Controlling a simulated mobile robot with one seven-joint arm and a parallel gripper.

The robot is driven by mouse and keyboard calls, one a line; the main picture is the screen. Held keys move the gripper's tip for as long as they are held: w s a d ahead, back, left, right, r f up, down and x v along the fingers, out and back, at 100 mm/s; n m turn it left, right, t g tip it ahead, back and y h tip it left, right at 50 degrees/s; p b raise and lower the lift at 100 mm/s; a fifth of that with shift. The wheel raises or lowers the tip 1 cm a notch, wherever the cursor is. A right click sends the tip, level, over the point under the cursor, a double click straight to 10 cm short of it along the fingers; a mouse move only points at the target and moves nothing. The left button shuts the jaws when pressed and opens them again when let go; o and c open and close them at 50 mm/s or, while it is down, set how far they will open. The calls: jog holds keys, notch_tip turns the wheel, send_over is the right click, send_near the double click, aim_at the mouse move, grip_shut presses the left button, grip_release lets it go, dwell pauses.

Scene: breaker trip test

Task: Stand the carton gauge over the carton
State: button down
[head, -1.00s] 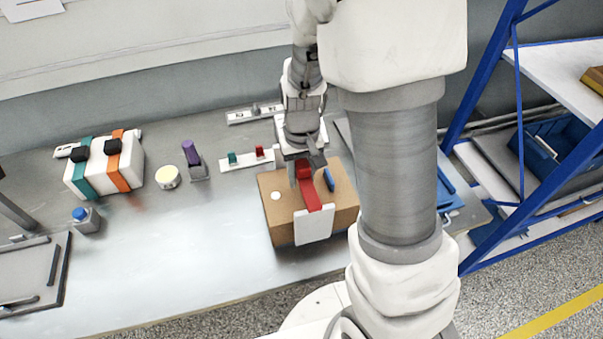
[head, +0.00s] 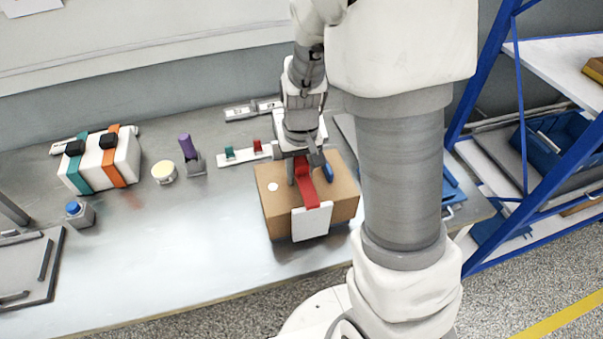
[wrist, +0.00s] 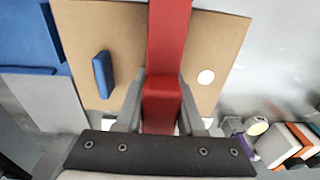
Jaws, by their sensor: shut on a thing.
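The brown carton (head: 279,206) stands on the metal bench, with its top also in the wrist view (wrist: 215,50). The carton gauge (head: 313,192) is a red bar with a white end plate (head: 312,222). The bar crosses above the carton's top, and the plate hangs in front of the carton's near face. The far end is hidden by my arm. My gripper (head: 304,172) is shut on the gauge's red grip block (wrist: 162,98), with a finger on each side in the wrist view. I cannot tell whether the gauge rests on the bench.
A blue block (head: 327,172) and a white disc (head: 272,187) are on the carton's top. Left stand a strip with green and red pieces (head: 243,155), a purple-topped object (head: 190,154) and a strapped white box (head: 103,163). Blue shelving (head: 490,130) stands right.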

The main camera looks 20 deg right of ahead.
jog(key=f, duration=0.1)
jog(key=s+f, duration=0.1)
jog(key=f, duration=0.1)
jog(key=shift+s+a+f, duration=0.1)
jog(key=shift+s, duration=0.05)
jog(key=shift+c, duration=2.2)
grip_release()
jog(key=r, duration=0.2)
jog(key=w+r+p, duration=0.1)
jog(key=r, duration=0.1)
jog(key=shift+w, duration=0.15)
notch_tip(320, 180, up, 17)
jog(key=p, duration=0.2)
jog(key=shift+s+f, duration=0.2)
jog(key=shift+s, duration=0.25)
jog(key=shift+d, duration=0.2)
jog(key=s+r+t, duration=0.5)
jog(key=s, duration=0.8)
jog(key=shift+r, duration=0.2)
